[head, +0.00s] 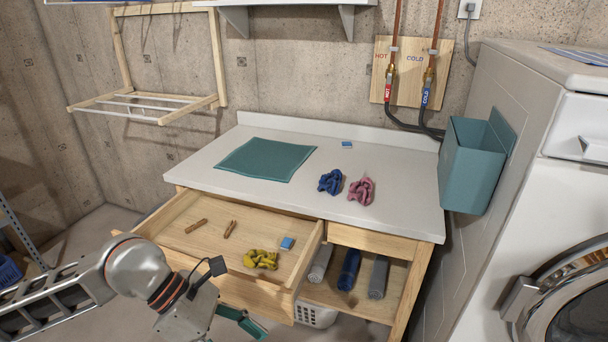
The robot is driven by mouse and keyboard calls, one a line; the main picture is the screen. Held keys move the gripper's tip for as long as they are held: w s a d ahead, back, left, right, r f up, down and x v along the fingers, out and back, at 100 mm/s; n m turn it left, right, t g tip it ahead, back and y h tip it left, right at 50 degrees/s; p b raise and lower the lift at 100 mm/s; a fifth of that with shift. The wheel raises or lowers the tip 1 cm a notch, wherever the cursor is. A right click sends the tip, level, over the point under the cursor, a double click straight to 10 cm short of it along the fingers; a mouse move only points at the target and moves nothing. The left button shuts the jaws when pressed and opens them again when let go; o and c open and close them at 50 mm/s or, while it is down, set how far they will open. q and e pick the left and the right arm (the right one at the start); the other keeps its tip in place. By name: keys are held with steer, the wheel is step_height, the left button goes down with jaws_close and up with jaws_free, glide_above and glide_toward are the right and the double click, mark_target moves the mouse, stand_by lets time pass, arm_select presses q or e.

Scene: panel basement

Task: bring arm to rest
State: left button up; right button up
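My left arm (140,268) comes in from the lower left, in front of the open drawer (215,262). Its wrist end (187,315) is low at the bottom edge of the head view, by the drawer's front left. The fingers are not clearly seen, so I cannot tell if they are open or shut. A teal piece (240,320) shows beside the wrist, low at the drawer front; I cannot tell if it is a handle or touches the gripper. My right arm and gripper are not in view.
A washer (570,210) stands right. Rolled cloths (348,270) lie on the shelf.

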arm_select(q)
steer(key=s+d+r+n+h, duration=0.3)
steer(key=d+r+n+h, duration=0.5)
steer(key=d, duration=0.3)
steer(key=w+r+n+t+h, duration=0.3)
steer(key=w+n+t+h, duration=0.15)
steer(key=n, duration=0.25)
steer(key=w+a+f+n+t+y, duration=0.4)
steer(key=a+f+n+t+y, duration=0.3)
steer(key=n, duration=0.5)
steer(key=w+a+f+n+t+y, duration=0.3)
steer(key=a+f+n+t+y, duration=0.35)
steer(key=f+n, duration=0.45)
steer(key=s+a+f+n+g+y, duration=0.1)
steer(key=s+a+f+n+g, duration=0.1)
steer(key=f, duration=0.4)
steer(key=s+a+f+n+g+y, duration=0.1)
steer(key=s+a+f+n+y, duration=0.1)
steer(key=s+f, duration=0.4)
steer(key=s+a+f+n+g+y, duration=0.2)
steer(key=s+a+f+n, duration=0.2)
steer(key=f+n, duration=0.2)
steer(key=shift+s+a+f+g, duration=0.25)
steer(key=shift+a+f+g, duration=0.05)
steer(key=shift+a+f, duration=0.1)
